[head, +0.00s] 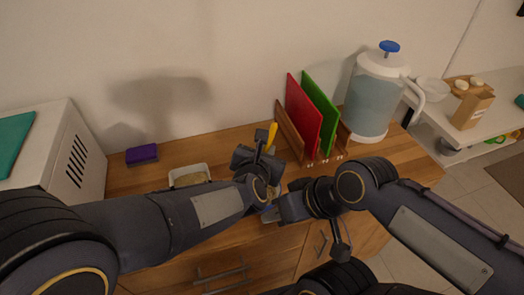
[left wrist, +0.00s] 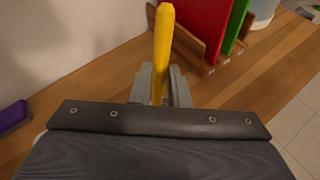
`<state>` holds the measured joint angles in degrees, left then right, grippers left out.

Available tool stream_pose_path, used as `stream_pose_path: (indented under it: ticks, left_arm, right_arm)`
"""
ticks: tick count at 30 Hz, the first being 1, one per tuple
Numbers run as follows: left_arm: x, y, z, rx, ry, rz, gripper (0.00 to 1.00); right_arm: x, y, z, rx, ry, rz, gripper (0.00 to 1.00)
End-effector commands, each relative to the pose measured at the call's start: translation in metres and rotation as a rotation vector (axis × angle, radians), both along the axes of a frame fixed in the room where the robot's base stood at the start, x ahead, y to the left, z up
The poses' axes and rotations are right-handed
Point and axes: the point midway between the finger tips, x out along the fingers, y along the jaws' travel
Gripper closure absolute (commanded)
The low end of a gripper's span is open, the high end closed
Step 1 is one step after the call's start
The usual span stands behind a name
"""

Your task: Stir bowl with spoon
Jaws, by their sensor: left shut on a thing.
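A yellow handle (head: 272,136), seemingly the spoon's, stands up at my left gripper (head: 262,152). In the left wrist view the yellow handle (left wrist: 163,45) rises, slightly tilted, between the two grey fingers of my left gripper (left wrist: 161,88), which is shut on it. The spoon's lower end is hidden behind the gripper. My right gripper (head: 272,213) is lower, just below the left one, beside a small blue patch. I cannot tell whether that patch is the bowl, or whether the right gripper is open or shut. No bowl shows clearly at the grippers.
A white rectangular dish (head: 190,168) and a purple sponge (head: 142,155) lie left on the wooden counter. A rack with a red board (head: 302,118) and a green board (head: 322,108) stands close behind right of the grippers. A water dispenser (head: 376,100) stands further right.

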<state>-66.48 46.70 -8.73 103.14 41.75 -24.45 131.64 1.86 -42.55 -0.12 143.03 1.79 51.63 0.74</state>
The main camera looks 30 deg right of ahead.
Motion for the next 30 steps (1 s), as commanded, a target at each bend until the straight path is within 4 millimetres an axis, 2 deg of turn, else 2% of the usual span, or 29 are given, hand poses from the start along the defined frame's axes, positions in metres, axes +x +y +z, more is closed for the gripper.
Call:
stream_pose_path:
  ticks: [10,12,30]
  left_arm:
    - [0.006,-0.021,-0.025,0.002,0.0,-0.001,1.0]
    - [0.006,-0.017,-0.033,-0.001,0.001,0.001,1.0]
    - [0.0,0.004,-0.075,0.0,0.001,0.001,1.0]
  right_arm:
    - [0.0,0.0,-0.003,0.0,0.0,0.0,0.66]
    - [0.0,0.0,-0.017,0.0,0.0,0.0,0.66]
    - [0.0,0.0,-0.075,0.0,0.0,0.0,0.66]
